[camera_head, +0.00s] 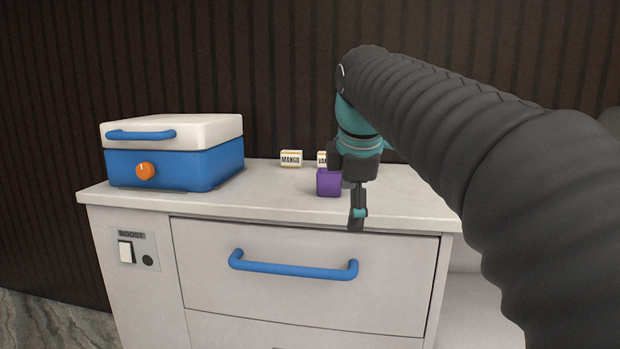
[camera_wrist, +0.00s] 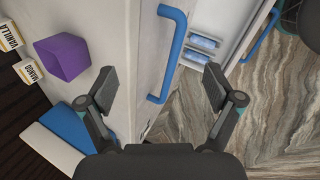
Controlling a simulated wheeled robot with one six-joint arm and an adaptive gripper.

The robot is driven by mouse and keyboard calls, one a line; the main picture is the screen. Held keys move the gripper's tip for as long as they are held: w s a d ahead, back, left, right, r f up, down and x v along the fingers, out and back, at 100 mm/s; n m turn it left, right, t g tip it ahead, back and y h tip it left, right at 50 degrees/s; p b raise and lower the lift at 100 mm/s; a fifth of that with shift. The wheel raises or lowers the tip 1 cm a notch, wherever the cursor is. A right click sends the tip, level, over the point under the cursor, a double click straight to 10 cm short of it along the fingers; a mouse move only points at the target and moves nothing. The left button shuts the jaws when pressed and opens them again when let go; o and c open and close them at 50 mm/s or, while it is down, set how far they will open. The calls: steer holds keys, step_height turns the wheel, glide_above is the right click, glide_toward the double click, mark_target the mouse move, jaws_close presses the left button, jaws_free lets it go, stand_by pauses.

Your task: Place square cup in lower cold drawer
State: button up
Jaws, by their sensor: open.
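The square cup is a purple block-like cup (camera_head: 328,183) standing on the counter top near its front right. It also shows at the upper left of the wrist view (camera_wrist: 64,55). My gripper (camera_head: 357,220) points down by the counter's front edge, just right of the cup and apart from it. In the wrist view its fingers (camera_wrist: 160,88) are spread with nothing between them. The upper drawer is shut, with a blue handle (camera_head: 293,266). In the wrist view, the lower drawer (camera_wrist: 245,37) appears pulled out, with blue-and-white packs (camera_wrist: 203,41) inside; the head view mostly cuts it off.
A mango box (camera_head: 291,159) and a partly hidden vanilla box (camera_wrist: 10,35) stand behind the cup. A blue box with a white lid (camera_head: 175,165) and orange knob fills the counter's left. The boost switch (camera_head: 127,252) is on the left front. The counter's middle is clear.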

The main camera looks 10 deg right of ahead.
steer(key=w+r+n+p, duration=0.2)
steer(key=w+r+n, duration=0.5)
steer(key=w, duration=0.1)
step_height(320, 180, up, 3)
steer(key=n+p, duration=0.2)
steer(key=n, duration=0.7)
glide_above(330, 179)
steer(key=s+a, duration=0.1)
steer(key=shift+g+h, duration=0.3)
steer(key=shift+g, duration=0.1)
steer(key=x, duration=0.8)
steer(key=shift+d, duration=0.1)
steer(key=shift+x, duration=2.65)
steer(key=shift+d, duration=0.1)
steer(key=c, duration=1.2)
steer(key=shift+r, duration=0.1)
